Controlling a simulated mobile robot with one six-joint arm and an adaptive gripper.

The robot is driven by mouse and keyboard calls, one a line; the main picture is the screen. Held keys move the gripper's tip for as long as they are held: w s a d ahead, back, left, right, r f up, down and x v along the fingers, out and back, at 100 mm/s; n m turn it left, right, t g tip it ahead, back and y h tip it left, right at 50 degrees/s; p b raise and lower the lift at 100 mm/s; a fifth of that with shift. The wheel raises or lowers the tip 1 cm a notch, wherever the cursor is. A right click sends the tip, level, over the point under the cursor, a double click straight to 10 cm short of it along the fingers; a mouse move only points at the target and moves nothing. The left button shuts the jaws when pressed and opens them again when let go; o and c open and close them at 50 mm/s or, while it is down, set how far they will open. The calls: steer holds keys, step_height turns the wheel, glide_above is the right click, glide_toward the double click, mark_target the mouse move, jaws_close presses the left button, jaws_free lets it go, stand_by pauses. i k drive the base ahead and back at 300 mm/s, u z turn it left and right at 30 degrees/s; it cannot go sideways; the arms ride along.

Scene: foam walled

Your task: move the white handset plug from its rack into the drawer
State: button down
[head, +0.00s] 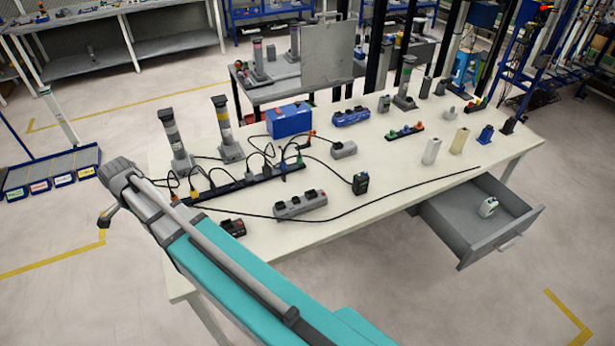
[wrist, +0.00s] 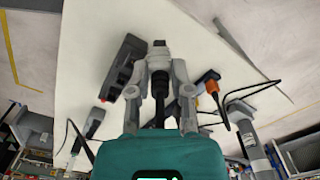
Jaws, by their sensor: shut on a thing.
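My gripper (wrist: 161,72) is shut on a small grey-and-black thing (wrist: 160,48) in the wrist view. The fingers hide much of it, and I cannot tell whether it is the white handset plug. In the head view my gripper (head: 106,214) is raised beyond the table's left end. The grey drawer (head: 463,222) is pulled open under the table's right end. A small white thing (head: 488,207) with dark and green marks lies in it. A black multi-socket rack (head: 240,184) on the table holds several plugs with cords.
The white table (head: 390,226) also carries a grey socket strip (head: 300,204), a dark device (head: 232,228), a blue box (head: 289,120) and a black charger (head: 361,183). A long black cable crosses the tabletop. White (head: 431,152) and cream (head: 459,140) holders stand above the drawer.

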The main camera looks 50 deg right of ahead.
mark_target(432, 223)
steer(key=u, duration=1)
steer(key=k, duration=2.25)
steer(key=z, duration=0.7)
